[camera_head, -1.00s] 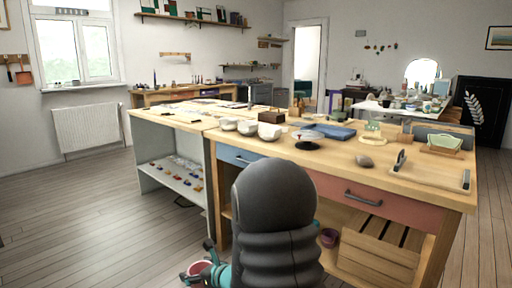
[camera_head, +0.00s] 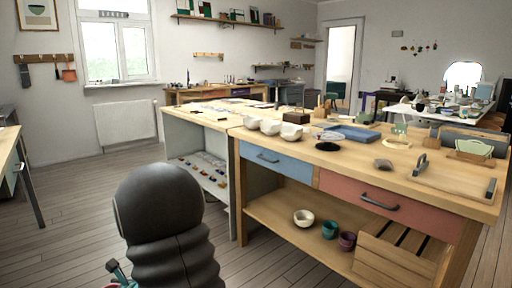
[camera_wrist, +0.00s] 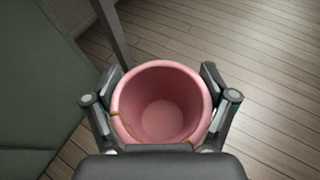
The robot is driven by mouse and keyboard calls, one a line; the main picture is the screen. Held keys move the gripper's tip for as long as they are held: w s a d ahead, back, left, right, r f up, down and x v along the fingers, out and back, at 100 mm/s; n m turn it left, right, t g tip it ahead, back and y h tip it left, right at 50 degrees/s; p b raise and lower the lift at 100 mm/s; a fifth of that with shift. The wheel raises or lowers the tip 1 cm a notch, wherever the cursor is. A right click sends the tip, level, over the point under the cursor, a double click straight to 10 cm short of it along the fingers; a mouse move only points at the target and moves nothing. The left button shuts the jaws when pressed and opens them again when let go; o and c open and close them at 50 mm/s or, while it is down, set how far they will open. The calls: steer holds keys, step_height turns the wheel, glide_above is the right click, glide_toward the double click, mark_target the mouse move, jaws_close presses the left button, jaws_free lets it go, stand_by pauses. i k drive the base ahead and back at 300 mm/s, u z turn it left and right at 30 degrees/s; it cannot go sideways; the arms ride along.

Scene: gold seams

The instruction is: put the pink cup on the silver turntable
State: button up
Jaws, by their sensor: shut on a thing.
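The pink cup (camera_wrist: 162,118) fills the middle of the wrist view, seen from above into its empty inside. Thin gold seams show at its rim. My gripper (camera_wrist: 161,88) is shut on the pink cup, one finger at each side of it. In the head view, my arm hides most of the gripper at the bottom left edge. The silver turntable (camera_head: 330,135), a flat disc on a dark foot, stands on the wooden workbench, far to the right of my gripper. Its top looks bare.
The lower shelf holds a cream bowl (camera_head: 303,217), a teal cup (camera_head: 330,229) and a purple cup (camera_head: 347,241). Open floor lies left.

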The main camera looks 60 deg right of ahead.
mark_target(329, 135)
steer(key=i, duration=1.4)
steer(key=z, duration=2)
